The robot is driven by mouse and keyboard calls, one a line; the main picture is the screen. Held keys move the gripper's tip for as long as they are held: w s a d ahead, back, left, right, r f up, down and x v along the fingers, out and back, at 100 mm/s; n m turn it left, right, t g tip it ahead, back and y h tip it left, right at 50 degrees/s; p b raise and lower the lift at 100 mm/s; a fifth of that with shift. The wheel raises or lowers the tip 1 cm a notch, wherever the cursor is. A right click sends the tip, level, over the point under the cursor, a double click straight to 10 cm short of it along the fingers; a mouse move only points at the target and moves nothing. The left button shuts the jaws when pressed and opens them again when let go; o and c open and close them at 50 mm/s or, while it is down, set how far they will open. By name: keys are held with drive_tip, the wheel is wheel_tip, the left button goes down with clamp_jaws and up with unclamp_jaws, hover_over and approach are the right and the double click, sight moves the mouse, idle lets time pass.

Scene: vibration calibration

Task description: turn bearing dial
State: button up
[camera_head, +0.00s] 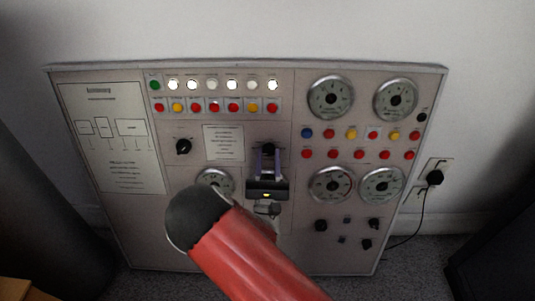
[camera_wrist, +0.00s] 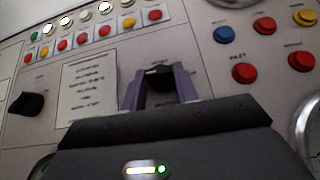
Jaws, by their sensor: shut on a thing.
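A black rotary dial (camera_head: 269,149) sits in the middle of the grey control panel (camera_head: 280,88), right of a small text plate. It also shows in the wrist view (camera_wrist: 158,76), between the two fingers. My gripper (camera_head: 268,155) reaches up to this dial from below, and its fingers (camera_wrist: 160,82) are closed on the dial's sides. The fingers partly hide the dial, and its label cannot be read. A second black dial (camera_head: 183,146) is on the left of the text plate and is untouched; it also shows in the wrist view (camera_wrist: 27,103).
Rows of coloured buttons (camera_head: 213,107) and lit lamps lie above the dial. Round gauges (camera_head: 330,97) and small black knobs (camera_head: 320,225) are on the right. A plug (camera_head: 434,178) with a cable is in the wall. My red arm covers the panel's lower middle.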

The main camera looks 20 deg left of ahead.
drive_tip(key=shift+n+y, duration=0.6)
drive_tip(key=shift+y, duration=0.1)
drive_tip(key=o, duration=1)
drive_tip(key=shift+c, duration=0.2)
drive_tip(key=b+v, duration=0.1)
drive_tip(key=v, duration=0.6)
drive_tip(key=shift+s+f, duration=0.25)
drive_tip(key=shift+s, duration=0.1)
